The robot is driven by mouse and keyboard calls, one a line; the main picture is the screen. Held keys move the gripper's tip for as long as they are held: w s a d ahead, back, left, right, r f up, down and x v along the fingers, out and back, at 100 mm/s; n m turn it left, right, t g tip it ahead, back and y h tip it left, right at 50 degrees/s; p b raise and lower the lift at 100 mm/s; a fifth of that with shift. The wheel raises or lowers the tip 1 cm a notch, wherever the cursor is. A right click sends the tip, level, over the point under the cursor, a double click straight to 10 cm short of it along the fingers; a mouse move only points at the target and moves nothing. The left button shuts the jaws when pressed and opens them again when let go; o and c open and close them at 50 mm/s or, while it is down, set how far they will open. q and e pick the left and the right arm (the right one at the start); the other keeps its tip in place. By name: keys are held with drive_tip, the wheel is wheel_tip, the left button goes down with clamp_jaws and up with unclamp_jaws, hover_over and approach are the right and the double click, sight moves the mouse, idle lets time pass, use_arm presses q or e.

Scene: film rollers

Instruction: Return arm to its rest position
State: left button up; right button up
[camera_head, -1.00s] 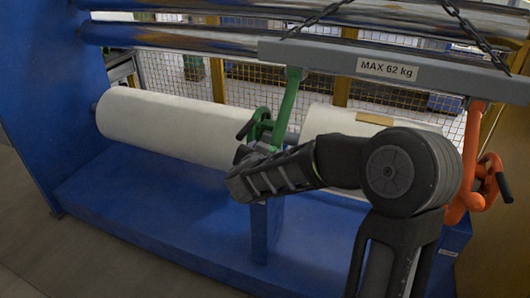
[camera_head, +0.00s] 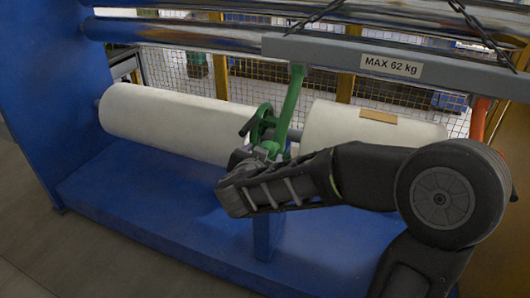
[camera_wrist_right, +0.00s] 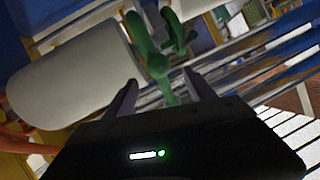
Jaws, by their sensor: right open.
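My right arm (camera_head: 350,180) reaches in from the lower right, in front of the blue machine. Its gripper (camera_head: 243,160) is beside the green hooked handle (camera_head: 292,100) between two white rolls. In the right wrist view the two dark fingers of the gripper (camera_wrist_right: 163,88) are apart. The green handle (camera_wrist_right: 150,55) shows between and beyond them. I cannot tell whether the fingers touch it. My left gripper is not in view.
A white roll (camera_head: 165,122) lies left of the green handle and a second roll (camera_head: 345,125) lies right of it. A grey beam labelled MAX 62 kg (camera_head: 310,52) hangs above on chains. The blue base (camera_head: 150,215) spreads below. Part of an orange handle (camera_head: 478,118) shows at right.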

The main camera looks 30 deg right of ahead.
idle(0.8)
drive_tip(key=w+a+f+n+t+y, duration=0.1)
drive_tip(key=w+a+f+n+y, duration=0.25)
drive_tip(key=a+f+y, duration=0.75)
drive_tip(key=s+a+f+n+g, duration=0.1)
drive_tip(key=s+a+f, duration=0.25)
drive_tip(key=f, duration=0.35)
drive_tip(key=s+a+f+n+g, duration=0.1)
drive_tip(key=s+a+f+n, duration=0.1)
drive_tip(key=a+f, duration=0.35)
drive_tip(key=s+a+f+n+g+y, duration=0.1)
drive_tip(key=s+a+f+g, duration=0.3)
drive_tip(key=s+f, duration=0.5)
drive_tip(key=s+a+f+n+g+y, duration=0.1)
drive_tip(key=s+a+f+g, duration=0.3)
drive_tip(key=s+f, duration=0.6)
drive_tip(key=s+n, duration=0.1)
drive_tip(key=s, duration=0.4)
drive_tip(key=shift+a+f+y, duration=0.2)
drive_tip(key=shift+a+y, duration=0.05)
drive_tip(key=shift+y, duration=0.05)
drive_tip(key=shift+n, duration=0.25)
drive_tip(key=shift+c, duration=0.3)
